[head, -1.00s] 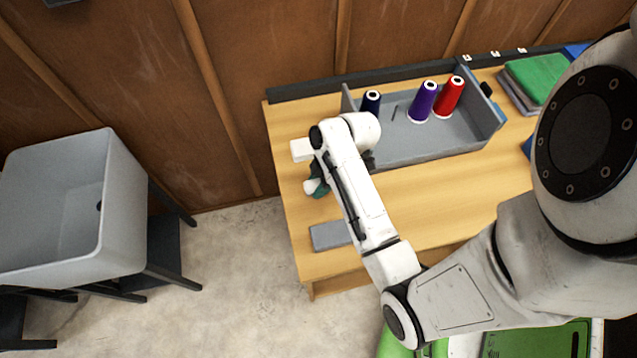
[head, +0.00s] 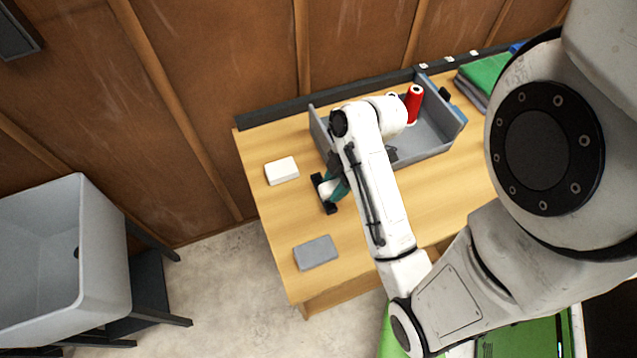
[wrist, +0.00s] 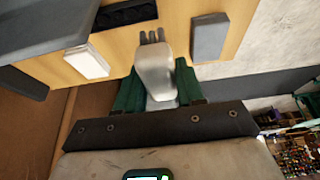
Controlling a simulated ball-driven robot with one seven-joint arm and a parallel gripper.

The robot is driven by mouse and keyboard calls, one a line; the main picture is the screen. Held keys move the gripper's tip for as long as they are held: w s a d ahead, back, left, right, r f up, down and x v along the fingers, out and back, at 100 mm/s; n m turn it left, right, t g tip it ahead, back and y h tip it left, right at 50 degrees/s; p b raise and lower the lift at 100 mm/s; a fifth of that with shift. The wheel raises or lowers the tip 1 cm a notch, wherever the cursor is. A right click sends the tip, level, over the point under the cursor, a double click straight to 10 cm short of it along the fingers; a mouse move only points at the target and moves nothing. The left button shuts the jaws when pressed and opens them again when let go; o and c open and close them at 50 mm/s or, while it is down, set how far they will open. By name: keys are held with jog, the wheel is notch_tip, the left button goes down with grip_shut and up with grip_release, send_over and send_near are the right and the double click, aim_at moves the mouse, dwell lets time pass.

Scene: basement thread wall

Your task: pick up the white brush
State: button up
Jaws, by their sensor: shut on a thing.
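The white brush (wrist: 153,68) is between the green fingers of my gripper (wrist: 157,86) in the wrist view, with short dark prongs at its far end. My gripper is shut on it, one finger on each side. In the head view my gripper (head: 338,187) is over the left part of the table, and a white end of the brush (head: 327,188) shows beside it. My arm hides much of the gripper there. I cannot tell whether the brush touches the table.
A white block (head: 282,171), a grey block (head: 316,252) and a black slotted piece (wrist: 125,14) are close by on the wooden table (head: 275,215). A grey tray (head: 440,148) holds a red spool (head: 413,103). A grey basin (head: 95,250) stands left, beyond bare floor.

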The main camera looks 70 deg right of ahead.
jog(key=shift+s+d+r+p, duration=0.25)
jog(key=shift+s+r+p, duration=0.45)
jog(key=shift+s, duration=0.4)
jog(key=shift+s+f, duration=0.15)
jog(key=shift+s, duration=0.25)
jog(key=shift+s+d+r, duration=0.25)
jog(key=shift+s+r, duration=0.15)
jog(key=shift+s, duration=0.25)
jog(key=shift+r, duration=0.1)
jog(key=o, duration=0.4)
jog(key=c, duration=0.3)
jog(key=shift+s, duration=0.1)
jog(key=shift+s, duration=0.1)
